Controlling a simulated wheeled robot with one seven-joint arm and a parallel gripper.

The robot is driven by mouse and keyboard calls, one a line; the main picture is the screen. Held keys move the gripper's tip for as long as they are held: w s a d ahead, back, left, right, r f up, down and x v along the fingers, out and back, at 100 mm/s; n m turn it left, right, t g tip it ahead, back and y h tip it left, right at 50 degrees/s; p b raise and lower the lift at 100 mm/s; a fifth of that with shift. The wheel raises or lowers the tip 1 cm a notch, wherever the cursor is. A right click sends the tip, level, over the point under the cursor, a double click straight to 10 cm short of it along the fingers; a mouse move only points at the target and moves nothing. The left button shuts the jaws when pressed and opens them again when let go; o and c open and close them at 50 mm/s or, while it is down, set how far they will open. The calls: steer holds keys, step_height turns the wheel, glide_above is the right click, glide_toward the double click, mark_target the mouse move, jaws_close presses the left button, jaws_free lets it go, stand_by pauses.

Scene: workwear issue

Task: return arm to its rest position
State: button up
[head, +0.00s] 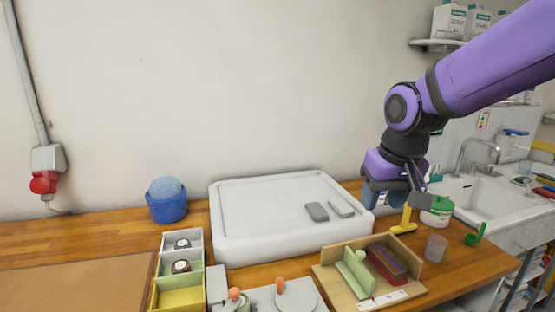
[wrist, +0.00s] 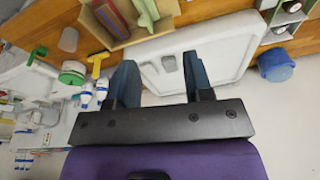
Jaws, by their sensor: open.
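My gripper (head: 395,192) hangs from my purple arm at the right in the head view, above the right end of the white tray. In the wrist view, the two dark blue fingers of my gripper (wrist: 160,82) stand wide apart with nothing between them. The white tray (head: 235,225) sits on the wooden counter and holds two small grey blocks (head: 317,212). The tray also shows beyond the fingers in the wrist view (wrist: 228,55).
A yellow T-shaped tool (head: 404,225), a green-lidded tub (head: 437,212) and a clear cup (head: 435,248) stand near my gripper. A wooden holder (head: 335,285) is in front. A blue bucket (head: 167,208) stands left. The sink (head: 480,195) is right. The wall above the tray is clear.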

steer(key=s+d+r+t, duration=0.1)
steer(key=s+d+r, duration=0.1)
steer(key=s+d, duration=0.3)
steer(key=s+d+r+m+t, duration=0.1)
steer(key=s+d+r, duration=0.2)
steer(key=s, duration=0.9)
steer(key=d, duration=0.3)
steer(key=shift+r+m+t+h, duration=0.2)
steer(key=shift+m+t+h, duration=0.1)
steer(key=shift+h, duration=0.1)
steer(key=shift+c, duration=0.5)
